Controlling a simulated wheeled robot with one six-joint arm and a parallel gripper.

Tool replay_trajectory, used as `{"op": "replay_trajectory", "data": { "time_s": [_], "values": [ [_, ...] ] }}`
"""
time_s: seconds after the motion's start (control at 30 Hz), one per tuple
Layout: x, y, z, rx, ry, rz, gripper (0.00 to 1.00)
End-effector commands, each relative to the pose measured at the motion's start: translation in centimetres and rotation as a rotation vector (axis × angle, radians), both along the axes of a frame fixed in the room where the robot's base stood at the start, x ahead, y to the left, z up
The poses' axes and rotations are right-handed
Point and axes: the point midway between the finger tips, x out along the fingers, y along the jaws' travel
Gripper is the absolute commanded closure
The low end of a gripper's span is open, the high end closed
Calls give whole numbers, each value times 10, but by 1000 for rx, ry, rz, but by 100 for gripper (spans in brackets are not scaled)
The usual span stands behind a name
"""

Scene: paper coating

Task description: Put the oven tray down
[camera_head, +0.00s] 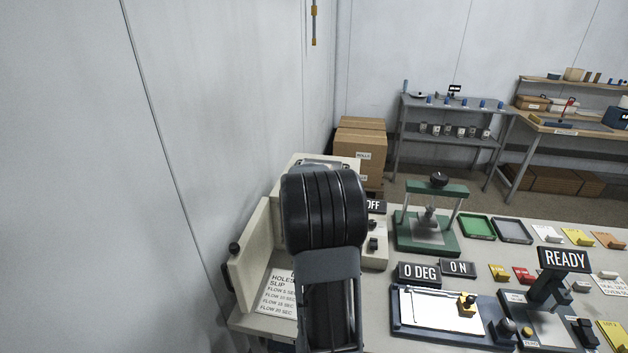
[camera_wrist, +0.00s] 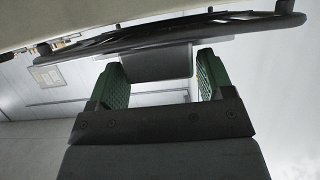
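In the wrist view, my gripper (camera_wrist: 162,80) has two green-padded fingers, one on each side of a dark grey block. The block seems to be the handle of the dark oven tray (camera_wrist: 110,40), whose edge spans the top of the view. The fingers look pressed against the block's sides. In the head view, my black arm hides the gripper and tray. The cream oven (camera_head: 371,254) stands behind and beside my arm, with its door (camera_head: 250,262) swung open at the left. An OFF sign (camera_head: 374,206) is on it. Its inside is mostly hidden.
A paper slip (camera_head: 283,293) lies left of my arm. Right of it are a 0 DEG sign (camera_head: 419,273), a white plate station (camera_head: 440,308), a green press (camera_head: 428,232) and a READY station (camera_head: 563,260). A wall (camera_head: 180,150) stands close on the left.

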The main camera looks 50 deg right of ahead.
Motion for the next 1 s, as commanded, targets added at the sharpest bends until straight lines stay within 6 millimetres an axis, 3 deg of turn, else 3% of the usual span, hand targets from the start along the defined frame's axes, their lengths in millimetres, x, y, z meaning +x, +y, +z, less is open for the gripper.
{"op": "replay_trajectory", "data": {
  "time_s": [0.13, 0.47, 1.0],
  "values": [
    [0, 0, 0, 0, 0, 0, 12],
    [0, 1, 7, -2, -1, 1, 11],
    [-45, 74, 42, -1, -2, 3, 11]
  ]
}}
